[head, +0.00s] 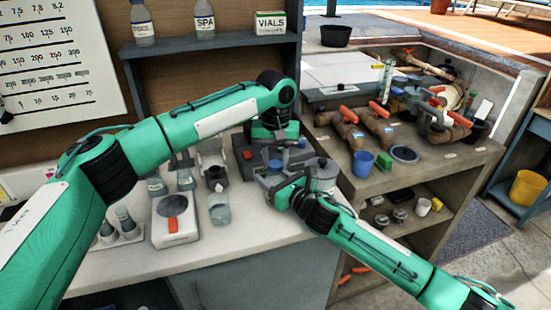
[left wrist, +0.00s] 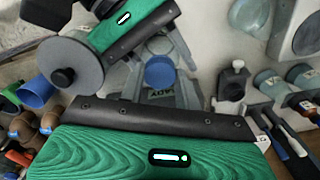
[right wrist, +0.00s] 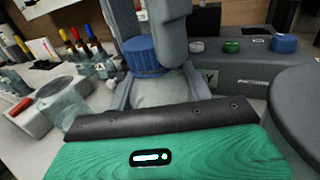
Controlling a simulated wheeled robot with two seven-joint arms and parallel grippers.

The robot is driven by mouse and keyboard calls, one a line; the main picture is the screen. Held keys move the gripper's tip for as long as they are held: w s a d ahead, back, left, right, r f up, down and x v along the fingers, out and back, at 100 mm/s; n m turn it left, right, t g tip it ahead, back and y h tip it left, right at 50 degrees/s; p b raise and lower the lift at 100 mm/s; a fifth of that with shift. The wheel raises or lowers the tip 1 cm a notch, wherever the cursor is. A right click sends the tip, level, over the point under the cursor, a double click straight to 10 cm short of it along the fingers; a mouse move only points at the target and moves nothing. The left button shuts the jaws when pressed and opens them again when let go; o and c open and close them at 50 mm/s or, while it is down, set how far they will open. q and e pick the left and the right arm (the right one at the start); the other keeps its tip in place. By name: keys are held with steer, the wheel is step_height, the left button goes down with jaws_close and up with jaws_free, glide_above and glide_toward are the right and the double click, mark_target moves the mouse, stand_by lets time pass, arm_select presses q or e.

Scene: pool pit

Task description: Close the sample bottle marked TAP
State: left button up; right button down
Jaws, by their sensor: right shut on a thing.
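A translucent grey bottle (right wrist: 160,90) with a ribbed blue cap (right wrist: 146,56) on its mouth is in the right wrist view. The blue cap also shows in the head view (head: 275,165) and the left wrist view (left wrist: 160,72). My right gripper (head: 268,180) is shut on the bottle body, below the cap. My left gripper (head: 276,146) points down just above, its fingers apart on either side of the cap. I cannot tell whether they touch it, nor how tightly the cap sits. No TAP marking is readable.
A grey device with coloured buttons (right wrist: 258,72) stands behind the bottle. A white balance-like unit (head: 174,222), bottles in a holder (head: 120,226) and a clear beaker (head: 219,209) stand on the counter to the left.

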arm_select(q)
steer(key=shift+c, duration=1.3)
steer(key=m, duration=0.4)
steer(key=shift+m, duration=0.4)
steer(key=m, duration=0.7)
steer(key=o, duration=1.2)
steer(key=shift+c, duration=0.2)
step_height(320, 180, up, 12)
